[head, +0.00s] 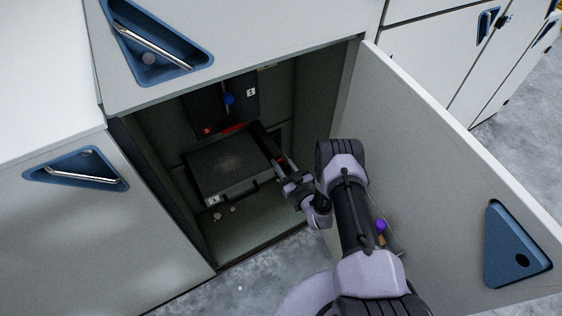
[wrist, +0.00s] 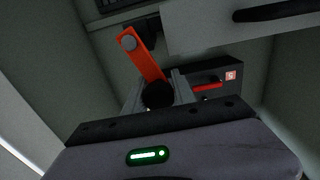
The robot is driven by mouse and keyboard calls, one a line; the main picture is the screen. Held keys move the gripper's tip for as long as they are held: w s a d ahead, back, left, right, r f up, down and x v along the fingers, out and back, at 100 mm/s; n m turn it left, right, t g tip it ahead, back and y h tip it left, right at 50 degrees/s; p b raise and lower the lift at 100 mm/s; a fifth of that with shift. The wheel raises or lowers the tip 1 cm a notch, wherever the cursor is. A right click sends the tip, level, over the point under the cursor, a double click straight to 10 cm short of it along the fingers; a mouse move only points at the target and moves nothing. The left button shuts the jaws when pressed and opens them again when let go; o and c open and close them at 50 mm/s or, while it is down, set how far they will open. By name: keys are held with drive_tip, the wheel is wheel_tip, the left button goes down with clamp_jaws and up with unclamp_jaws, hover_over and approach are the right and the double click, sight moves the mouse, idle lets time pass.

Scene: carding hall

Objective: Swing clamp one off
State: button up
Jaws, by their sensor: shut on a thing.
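An orange-red clamp lever (wrist: 147,58) shows in the wrist view, with a pale pivot at its upper end and a round dark knob (wrist: 157,95) at its lower end. My gripper (wrist: 160,92) has its grey jaws on either side of the knob and is shut on it. In the head view my gripper (head: 279,166) reaches into the open cabinet, at the right side of a dark-topped box (head: 228,165). The lever is mostly hidden there by my gripper. I cannot read which clamp number it bears.
The cabinet's open door (head: 440,170) stands close to the right of my arm. A second red lever (wrist: 207,86) sits beside a small label in the wrist view. A dark panel with a blue knob (head: 228,99) is at the cabinet's back. Small pale round pieces lie on the cabinet floor.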

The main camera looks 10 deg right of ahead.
clamp_jaws()
idle(1.1)
